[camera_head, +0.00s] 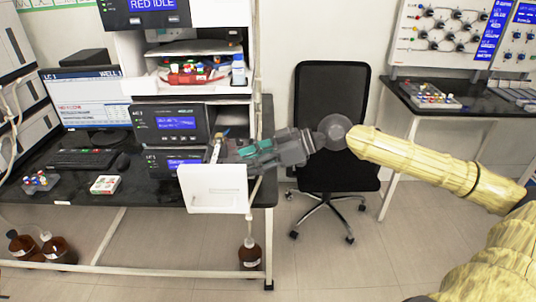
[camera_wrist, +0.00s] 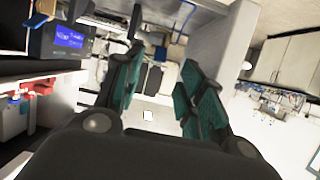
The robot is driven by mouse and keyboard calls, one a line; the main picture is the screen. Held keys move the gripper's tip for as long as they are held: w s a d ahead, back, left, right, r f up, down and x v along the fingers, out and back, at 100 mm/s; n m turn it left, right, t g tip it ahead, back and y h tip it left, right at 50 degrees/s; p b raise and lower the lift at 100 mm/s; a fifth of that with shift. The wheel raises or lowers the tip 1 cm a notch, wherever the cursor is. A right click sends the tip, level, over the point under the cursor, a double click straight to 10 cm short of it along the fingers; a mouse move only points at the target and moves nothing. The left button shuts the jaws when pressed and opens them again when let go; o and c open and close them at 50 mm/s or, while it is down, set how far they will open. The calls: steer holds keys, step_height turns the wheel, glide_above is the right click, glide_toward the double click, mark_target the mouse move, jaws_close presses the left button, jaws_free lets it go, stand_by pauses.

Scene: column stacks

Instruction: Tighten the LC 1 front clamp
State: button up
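The LC 1 stack stands on the left bench. Its lower unit (camera_head: 172,162) has a blue display, and a white door panel (camera_head: 212,190) hangs open in front of it. My gripper (camera_head: 226,152) is at the right end of this unit, just above and behind the panel's top edge. In the wrist view my gripper (camera_wrist: 163,60) has its teal-padded fingers spread apart, with nothing seen between them. Red and white fittings (camera_wrist: 38,88) show at the left of that view. I cannot make out which part is the front clamp.
A monitor (camera_head: 88,98) and keyboard (camera_head: 85,159) are left of the stack. A shelf above holds a red tray of vials (camera_head: 192,78). A black chair (camera_head: 333,115) stands behind my arm. The floor between the benches is otherwise clear.

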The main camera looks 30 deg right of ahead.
steer(key=shift+v, duration=2.45)
steer(key=shift+f, duration=0.1)
steer(key=shift+a+f, duration=0.1)
